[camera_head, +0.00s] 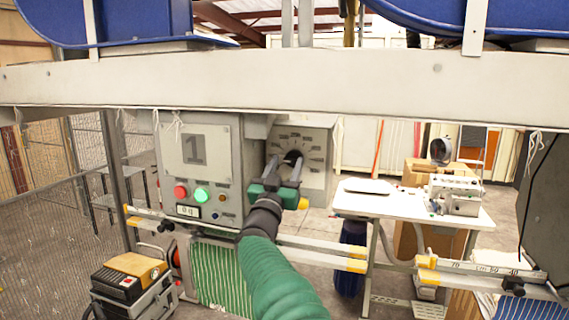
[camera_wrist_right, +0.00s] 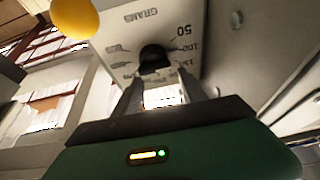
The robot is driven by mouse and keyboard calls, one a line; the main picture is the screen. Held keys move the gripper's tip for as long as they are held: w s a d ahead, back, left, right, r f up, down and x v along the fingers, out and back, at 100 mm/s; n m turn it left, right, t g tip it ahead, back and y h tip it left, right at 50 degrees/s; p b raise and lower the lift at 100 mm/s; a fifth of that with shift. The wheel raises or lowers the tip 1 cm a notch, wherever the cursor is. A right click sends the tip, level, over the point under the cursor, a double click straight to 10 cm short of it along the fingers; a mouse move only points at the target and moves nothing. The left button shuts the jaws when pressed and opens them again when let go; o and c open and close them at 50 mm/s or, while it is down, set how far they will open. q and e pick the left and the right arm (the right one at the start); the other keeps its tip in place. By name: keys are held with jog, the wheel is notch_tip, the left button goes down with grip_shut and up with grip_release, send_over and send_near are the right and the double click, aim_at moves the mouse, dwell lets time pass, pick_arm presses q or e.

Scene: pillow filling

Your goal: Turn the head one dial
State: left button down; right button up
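The head one dial is a black round knob (camera_head: 293,157) on a grey plate (camera_head: 317,150) with radial marks, right of the panel marked "1" (camera_head: 194,150). In the right wrist view the knob (camera_wrist_right: 154,57) sits on the plate with "GRAMS", "50" and "100" printed around it. My right gripper (camera_head: 284,168) is in front of the dial, its fingers pointing at it. In the wrist view its two fingers (camera_wrist_right: 158,80) are apart with nothing between them, and the knob lies just beyond the tips. Whether they touch the knob cannot be told. My left gripper is not in view.
The panel carries a red button (camera_head: 181,191), a lit green button (camera_head: 201,195) and a small display (camera_head: 188,211). A wide beam (camera_head: 280,84) crosses above. A horizontal rail (camera_head: 320,252) runs below the dial. A white table (camera_head: 400,205) with a sewing machine (camera_head: 455,193) stands at right.

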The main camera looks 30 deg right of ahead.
jog(key=shift+s+d+r, duration=0.15)
jog(key=shift+s+d, duration=0.3)
jog(key=shift+d, duration=0.15)
jog(key=shift+c, duration=2.3)
jog(key=shift+w+a, duration=0.2)
grip_shut()
